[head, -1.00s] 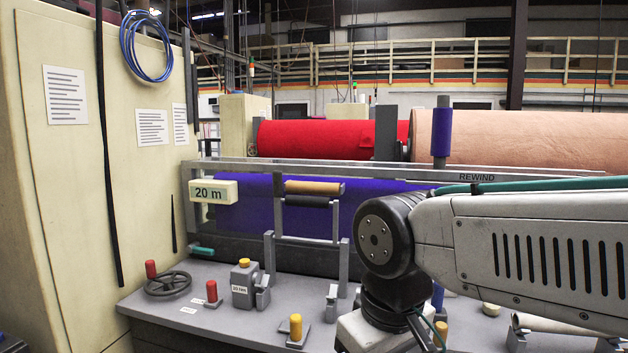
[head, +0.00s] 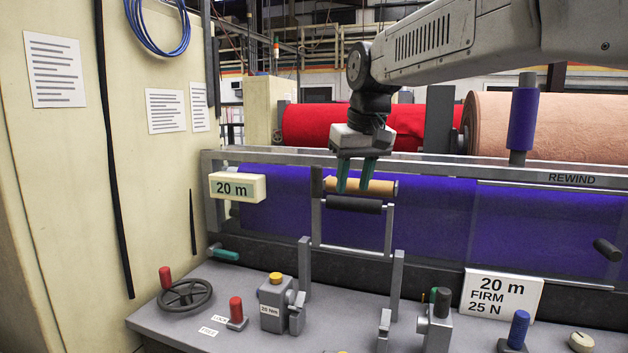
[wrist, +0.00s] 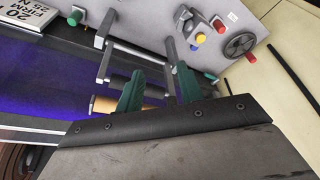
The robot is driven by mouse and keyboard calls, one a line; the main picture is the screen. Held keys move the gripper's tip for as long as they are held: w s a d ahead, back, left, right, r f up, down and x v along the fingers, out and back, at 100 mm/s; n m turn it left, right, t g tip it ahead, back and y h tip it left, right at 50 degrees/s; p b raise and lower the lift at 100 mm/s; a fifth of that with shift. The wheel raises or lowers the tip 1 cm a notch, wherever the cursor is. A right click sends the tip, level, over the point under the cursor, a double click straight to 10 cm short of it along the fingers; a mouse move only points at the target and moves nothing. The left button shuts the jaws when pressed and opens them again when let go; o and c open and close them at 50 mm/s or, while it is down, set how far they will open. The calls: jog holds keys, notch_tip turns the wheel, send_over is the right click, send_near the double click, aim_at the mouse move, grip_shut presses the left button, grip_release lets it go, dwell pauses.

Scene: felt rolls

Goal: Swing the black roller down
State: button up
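The black roller (head: 354,204) sits in a grey swing frame (head: 389,231), just below a tan roller (head: 384,187), in front of the blue felt. The frame stands upright. My gripper (head: 354,185) points down at the top of this frame, with its two green fingers apart. In the head view the fingertips overlap the tan roller, just above the black one. I cannot tell whether they touch it. In the wrist view an arm of the frame shows between the fingers, and the tan roller (wrist: 103,105) is beside the left finger. Nothing is seen gripped.
Two grey posts (head: 305,268) rise from the console below the frame. A handwheel (head: 185,294), a red knob (head: 236,309) and a yellow-topped block (head: 276,302) stand at left. A "20 m FIRM 25 N" card (head: 502,296) stands at right. A grey rail (head: 450,168) runs behind.

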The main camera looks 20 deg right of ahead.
notch_tip(320, 180, up, 2)
jog(key=t, duration=0.1)
send_over(315, 179)
jog(key=s+d, duration=0.1)
jog(key=shift+s+d+r+n, duration=0.15)
jog(key=shift+s+r+n, duration=0.05)
jog(key=shift+n, duration=0.2)
jog(key=shift+w+f, duration=0.2)
jog(key=shift+w, duration=0.15)
jog(key=x, duration=0.7)
jog(key=shift+w+f, duration=0.1)
jog(key=shift+a, duration=0.25)
grip_shut()
